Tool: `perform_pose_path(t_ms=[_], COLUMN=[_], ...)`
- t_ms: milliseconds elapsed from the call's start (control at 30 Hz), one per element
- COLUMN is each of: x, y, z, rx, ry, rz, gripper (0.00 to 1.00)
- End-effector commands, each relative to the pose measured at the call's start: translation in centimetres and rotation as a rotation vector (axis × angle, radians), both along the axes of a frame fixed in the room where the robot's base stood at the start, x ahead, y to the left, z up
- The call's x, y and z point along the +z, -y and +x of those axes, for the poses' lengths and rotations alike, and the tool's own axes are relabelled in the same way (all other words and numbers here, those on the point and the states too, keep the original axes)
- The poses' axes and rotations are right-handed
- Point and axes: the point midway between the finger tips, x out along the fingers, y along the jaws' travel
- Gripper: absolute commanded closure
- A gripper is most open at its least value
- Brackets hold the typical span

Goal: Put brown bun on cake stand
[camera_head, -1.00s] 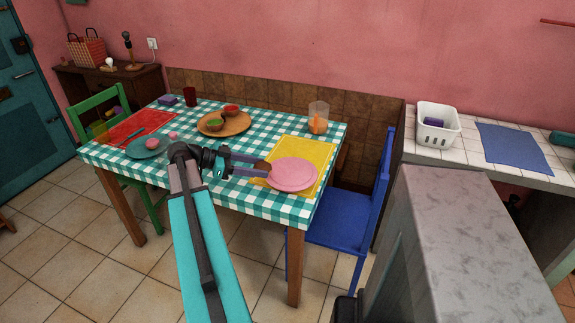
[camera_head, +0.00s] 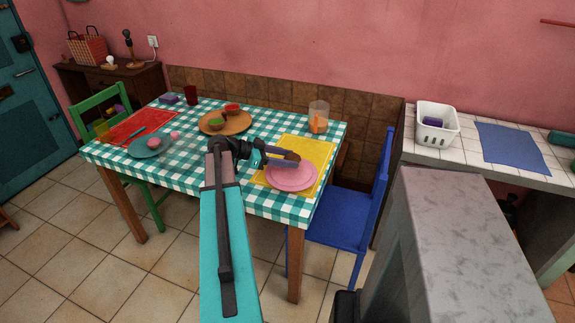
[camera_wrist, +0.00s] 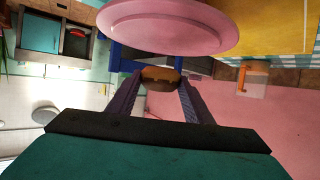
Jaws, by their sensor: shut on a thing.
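The brown bun (camera_head: 292,156) is held between the fingertips of my gripper (camera_head: 285,160), above the table. In the wrist view the bun (camera_wrist: 160,76) sits between the two purple-grey fingers. The pink round cake stand (camera_head: 293,180) is on the yellow mat, just below the bun. In the wrist view the stand (camera_wrist: 175,25) fills the upper part, apart from the bun. In the head view the bun is over the far part of the stand's top, which looks bare. My gripper and arm hide part of the table.
A clear cup with an orange item (camera_head: 318,120) stands behind the stand. A wooden tray (camera_head: 236,123) with small bowls is left of it. A teal plate (camera_head: 140,149) with pink items lies further left. A blue chair (camera_head: 350,215) stands at the right.

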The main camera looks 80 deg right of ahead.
Motion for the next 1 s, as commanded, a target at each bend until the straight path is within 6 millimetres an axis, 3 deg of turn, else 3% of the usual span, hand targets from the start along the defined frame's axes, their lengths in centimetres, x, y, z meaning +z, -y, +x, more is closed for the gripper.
perform_pose_path(t_ms=[267,633,1000], x=[-0.5,-3.3,-3.6], y=[0.0,0.0,0.0], z=[0.1,0.1,0.1], rx=[0.000,0.000,0.000], ry=[0.000,0.000,0.000], rz=[0.001,0.001,0.000], gripper=[0.76,0.76,0.76])
